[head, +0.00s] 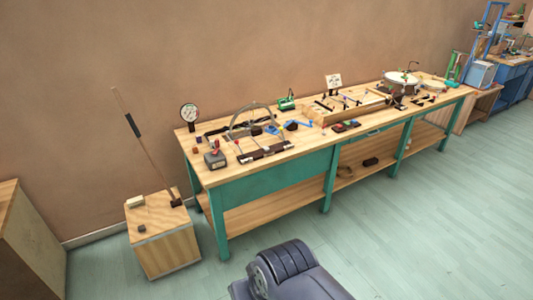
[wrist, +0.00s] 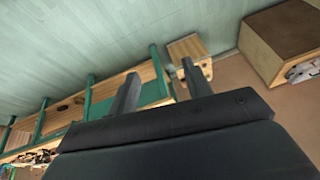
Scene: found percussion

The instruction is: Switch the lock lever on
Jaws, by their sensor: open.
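I cannot make out the lock lever for certain. A small grey box (head: 215,159) with a dark and reddish upright part on top stands at the left front of the workbench (head: 206,176) in the head view. It may carry the lever, but its setting is too small to read. My gripper (wrist: 160,70) shows in the wrist view with its two dark fingers apart and nothing between them. It is away from the bench top, touching nothing that I can see.
A wooden crate (head: 165,250) with a long-handled hammer (head: 146,143) stands left of the bench. A brown cabinet (head: 28,235) is at far left. Bows, a round gauge (head: 189,112), a wooden frame and a drum (head: 401,78) crowd the bench. The green floor (head: 440,220) in front is clear.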

